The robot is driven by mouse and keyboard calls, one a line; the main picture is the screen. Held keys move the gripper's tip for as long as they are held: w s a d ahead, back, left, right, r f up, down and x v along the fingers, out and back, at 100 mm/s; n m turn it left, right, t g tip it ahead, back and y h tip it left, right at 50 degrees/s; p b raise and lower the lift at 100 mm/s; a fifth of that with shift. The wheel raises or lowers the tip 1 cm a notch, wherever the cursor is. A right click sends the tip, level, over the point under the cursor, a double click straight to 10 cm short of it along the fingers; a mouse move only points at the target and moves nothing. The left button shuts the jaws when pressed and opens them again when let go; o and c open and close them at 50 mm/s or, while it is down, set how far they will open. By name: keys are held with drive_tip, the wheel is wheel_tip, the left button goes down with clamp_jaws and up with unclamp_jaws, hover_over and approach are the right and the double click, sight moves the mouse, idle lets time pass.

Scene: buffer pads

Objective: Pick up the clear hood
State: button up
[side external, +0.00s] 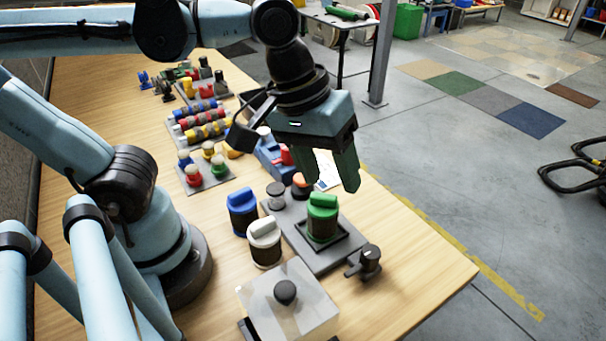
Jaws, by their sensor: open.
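The clear hood (310,315) is a see-through, whitish box at the bottom middle of the side view, near the table's front. A dark round knob (285,291) is on it. A dark edge shows under its left side, and its bottom is cut off by the frame. My gripper (332,178) is open and empty, with green fingers pointing down. It hangs in the air above and behind the hood in the picture, well apart from it, over the area by a green-topped jar (322,212).
The green-topped jar stands in a square dark tray on a grey board (306,243). Blue-topped (242,211) and white-topped (264,243) jars stand close behind the hood. A small black knobbed part (368,261) is to the right. Bare wooden table (420,270) lies at the right.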

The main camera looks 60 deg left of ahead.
drive_tip(key=s+d+r+n+g+y, duration=0.1)
drive_tip(key=s+d+r+n+g, duration=0.35)
drive_tip(key=s+d, duration=0.35)
hover_over(285, 288)
drive_tip(key=shift+t, duration=0.25)
drive_tip(key=f, duration=0.3)
drive_tip(key=w+f, duration=0.1)
drive_tip(key=f, duration=0.1)
drive_tip(key=shift+a+f, duration=0.1)
drive_tip(key=shift+f, duration=0.15)
drive_tip(key=shift+s+f, duration=0.25)
drive_tip(key=shift+f, duration=1.1)
drive_tip(key=shift+s+f, duration=0.2)
drive_tip(key=shift+f, duration=1.15)
drive_tip(key=shift+c, duration=0.3)
clamp_jaws()
